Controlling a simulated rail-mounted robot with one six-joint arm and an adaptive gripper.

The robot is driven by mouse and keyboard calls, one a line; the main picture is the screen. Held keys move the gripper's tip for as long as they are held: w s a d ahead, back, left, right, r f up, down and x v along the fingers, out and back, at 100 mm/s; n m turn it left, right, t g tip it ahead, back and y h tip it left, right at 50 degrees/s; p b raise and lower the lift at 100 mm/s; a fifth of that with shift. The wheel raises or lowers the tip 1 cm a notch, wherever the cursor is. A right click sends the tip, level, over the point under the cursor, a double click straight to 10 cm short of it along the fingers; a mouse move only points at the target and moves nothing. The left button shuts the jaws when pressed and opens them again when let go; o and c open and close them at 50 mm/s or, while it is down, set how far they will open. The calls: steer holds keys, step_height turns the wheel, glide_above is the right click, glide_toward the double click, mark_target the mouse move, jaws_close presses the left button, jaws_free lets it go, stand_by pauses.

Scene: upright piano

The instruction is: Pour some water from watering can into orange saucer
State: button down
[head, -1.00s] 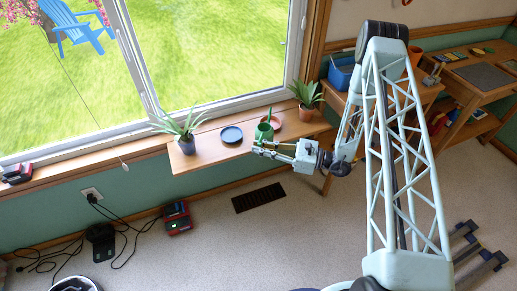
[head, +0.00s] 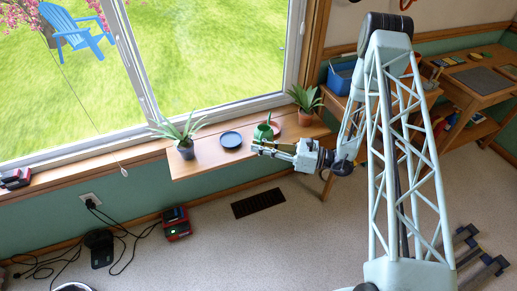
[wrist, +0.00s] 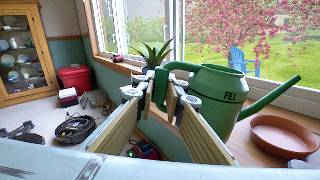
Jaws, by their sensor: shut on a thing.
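In the head view my gripper (head: 258,147) is at the front of the window shelf and partly hides the can (head: 262,132). The orange saucer (wrist: 285,132) is right of the can, below its spout tip and apart from it. It shows partly behind the can in the head view (head: 276,127). No water is visible. I cannot tell the can's exact height above the shelf.
On the wooden shelf (head: 205,162) stand a blue saucer (head: 230,139), a potted plant (head: 186,148) at the left and another (head: 306,104) at the right. The window is close behind. A blue bin (head: 341,75) sits on the desk at the right.

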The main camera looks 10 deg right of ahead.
mark_target(258, 141)
steer(key=shift+w+r+m+p, duration=0.1)
steer(key=shift+r+m+p, duration=0.45)
steer(key=shift+r+p, duration=0.5)
steer(key=shift+w+r+m+p, duration=0.1)
steer(key=shift+r+m+p, duration=0.55)
steer(key=shift+r, duration=0.6)
steer(key=shift+w+d+r+m+p, duration=0.15)
steer(key=shift+r+m+p, duration=0.2)
steer(key=shift+r+p, duration=0.3)
steer(key=shift+w+d+r+m+p, duration=0.15)
steer(key=shift+r+m+p, duration=0.25)
steer(key=shift+r, duration=0.35)
steer(key=shift+w+r+m+p, duration=0.25)
steer(key=shift+r+m+p, duration=0.2)
steer(key=shift+r+p, duration=0.35)
steer(key=shift+w+d+r+m+p, duration=0.1)
steer(key=shift+r+m+p, duration=0.05)
steer(key=shift+r+p, duration=0.15)
steer(key=shift+w+d+r+m+p, duration=0.1)
steer(key=shift+r+m+p, duration=0.1)
steer(key=shift+r, duration=0.2)
steer(key=shift+w+r, duration=0.1)
steer(key=shift+r, duration=0.05)
steer(key=shift+w+d+r+m+p, duration=0.1)
steer(key=shift+w+r+m+p, duration=0.15)
steer(key=shift+r+m+p, duration=0.3)
